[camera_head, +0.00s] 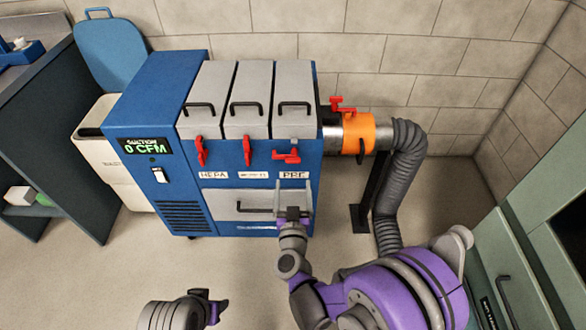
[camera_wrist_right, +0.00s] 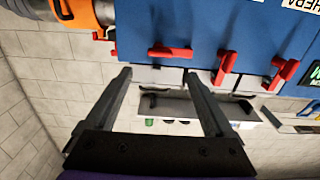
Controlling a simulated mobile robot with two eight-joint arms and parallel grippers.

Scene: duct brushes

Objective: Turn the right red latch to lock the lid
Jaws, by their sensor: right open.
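The right red latch (camera_head: 287,156) is on the front of the blue machine (camera_head: 245,180), below the right grey lid (camera_head: 295,98). Its handle lies sideways, while the left latch (camera_head: 201,152) and middle latch (camera_head: 246,151) point up and down. The right lid looks closed. My right gripper (camera_head: 293,197) is open and empty, in front of the machine just below the right latch. In the right wrist view the right latch (camera_wrist_right: 170,52) lies just beyond the spread fingertips (camera_wrist_right: 158,75), apart from them. My left gripper (camera_head: 213,305) is at the bottom edge; its fingers are unclear.
A grey drawer front with a dark handle (camera_head: 254,209) is behind my right gripper. An orange collar (camera_head: 358,133) with a red lever (camera_head: 342,106) and a grey hose (camera_head: 399,170) stand to the right. Green cabinets (camera_head: 530,240) line the right side. Floor at the lower left is clear.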

